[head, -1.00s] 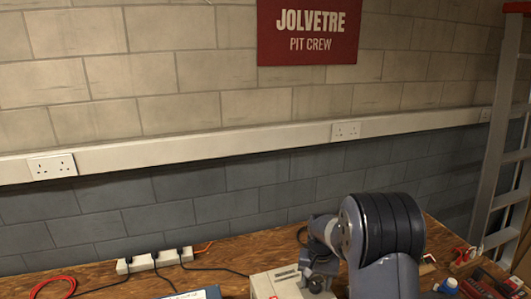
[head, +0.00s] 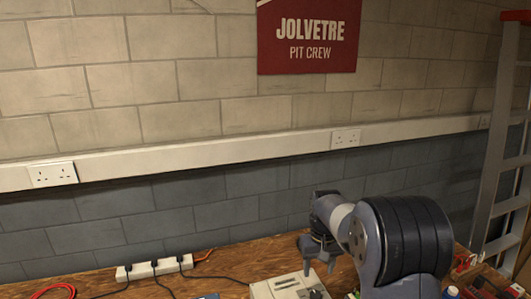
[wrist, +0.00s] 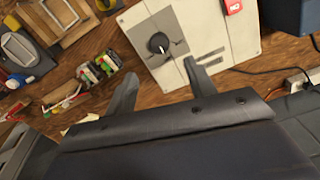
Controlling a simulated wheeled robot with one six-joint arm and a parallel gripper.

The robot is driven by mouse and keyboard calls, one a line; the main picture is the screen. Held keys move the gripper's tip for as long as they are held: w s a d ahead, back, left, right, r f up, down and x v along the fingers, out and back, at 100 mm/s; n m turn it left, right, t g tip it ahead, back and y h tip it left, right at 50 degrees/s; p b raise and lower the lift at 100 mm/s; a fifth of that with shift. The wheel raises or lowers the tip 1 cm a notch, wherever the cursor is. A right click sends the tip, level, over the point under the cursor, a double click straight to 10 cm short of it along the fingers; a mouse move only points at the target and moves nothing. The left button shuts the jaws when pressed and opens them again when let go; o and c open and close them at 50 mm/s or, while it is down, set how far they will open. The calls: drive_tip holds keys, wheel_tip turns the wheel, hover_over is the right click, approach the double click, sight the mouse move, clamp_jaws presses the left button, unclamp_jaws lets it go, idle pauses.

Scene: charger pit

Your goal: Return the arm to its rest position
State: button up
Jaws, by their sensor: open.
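My gripper (head: 318,259) is raised over the wooden bench in the head view, at the end of my folded arm, above and beside a pale box. In the wrist view my gripper (wrist: 160,90) shows two grey fingers spread well apart, with nothing between them. Beyond the fingers lies the pale box (wrist: 143,30) with a black knob and a red part at its edge. My arm hides part of the bench in the head view.
A white power strip (head: 154,268) with black plugs stands at the back of the bench. A red cable (head: 55,291) lies at left. A ladder (head: 500,170) stands at right. In the wrist view, a wooden tray (wrist: 66,38) and several small items lie left of the box.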

drive_tip(key=shift+r, duration=0.65)
